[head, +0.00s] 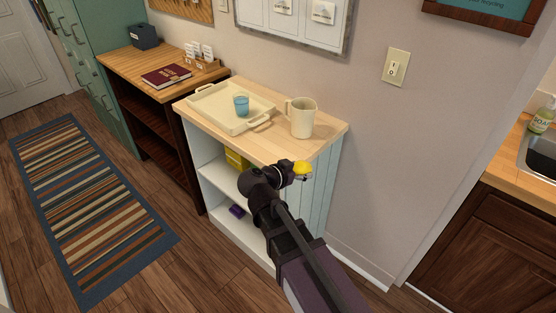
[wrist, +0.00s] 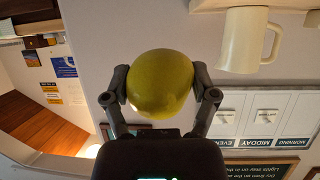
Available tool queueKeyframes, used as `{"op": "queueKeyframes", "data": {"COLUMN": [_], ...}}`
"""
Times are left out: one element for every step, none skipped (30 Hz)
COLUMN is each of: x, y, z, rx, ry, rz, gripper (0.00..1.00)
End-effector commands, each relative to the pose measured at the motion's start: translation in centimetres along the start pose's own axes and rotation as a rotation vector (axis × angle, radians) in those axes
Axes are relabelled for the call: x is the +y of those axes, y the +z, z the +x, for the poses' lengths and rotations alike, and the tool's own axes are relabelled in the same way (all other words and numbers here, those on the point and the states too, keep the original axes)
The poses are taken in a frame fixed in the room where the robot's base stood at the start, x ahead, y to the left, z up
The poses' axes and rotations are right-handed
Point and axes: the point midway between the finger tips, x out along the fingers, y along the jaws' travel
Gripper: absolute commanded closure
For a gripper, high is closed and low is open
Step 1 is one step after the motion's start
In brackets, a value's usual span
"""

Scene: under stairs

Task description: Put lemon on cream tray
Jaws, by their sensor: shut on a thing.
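The yellow lemon (head: 302,168) is held in my gripper (head: 298,174), in front of the shelf unit's front right edge in the head view. In the wrist view the lemon (wrist: 160,84) sits between both fingers of my gripper (wrist: 160,92), which touch it on either side. The cream tray (head: 211,109) lies on the light wooden top of the shelf unit, toward its left, with raised handles. A blue cup (head: 241,105) stands on the tray. My gripper is apart from the tray, to its right and nearer the camera.
A cream mug (head: 303,118) stands between the tray and the top's right end; it also shows upside down in the wrist view (wrist: 241,40). A dark red book (head: 166,76) lies on the desk at left. The wall rises behind the shelf top (head: 270,144).

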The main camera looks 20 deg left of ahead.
Motion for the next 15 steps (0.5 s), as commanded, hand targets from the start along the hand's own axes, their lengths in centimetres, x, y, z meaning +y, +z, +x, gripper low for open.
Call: {"op": "queueKeyframes", "data": {"x": [0.0, 0.0, 0.0, 0.0, 0.0, 0.0, 0.0, -0.1, -0.1, -0.2, -0.4, -0.7, -0.9, -1.2, -1.7], "y": [0.0, -0.1, -0.1, -0.1, -0.1, -0.1, -0.1, -0.1, -0.1, -0.1, -0.1, -0.1, -0.1, -0.1, -0.1], "z": [0.0, 0.0, 0.0, 0.0, 0.0, -0.1, -0.1, 0.0, 0.0, 0.0, 0.1, 0.2, 0.3, 0.4, 0.6], "rx": [0.000, 0.000, 0.000, 0.000, 0.000, 0.000, 0.000, 0.000, 0.000, 0.000, 0.000, 0.000, 0.000, 0.000, 0.000], "ry": [0.000, 0.000, 0.000, 0.000, -0.001, -0.001, -0.001, -0.001, -0.001, -0.001, -0.001, -0.001, -0.001, -0.001, -0.001], "rz": [0.000, 0.000, 0.000, 0.000, 0.000, 0.000, 0.000, 0.000, 0.000, -0.001, -0.001, -0.001, -0.001, -0.001, -0.001], "gripper": [0.86, 0.86, 0.86, 0.86, 0.86, 0.86, 0.86, 0.86, 0.86, 0.86, 0.86, 0.86, 0.86, 0.86, 0.86]}}
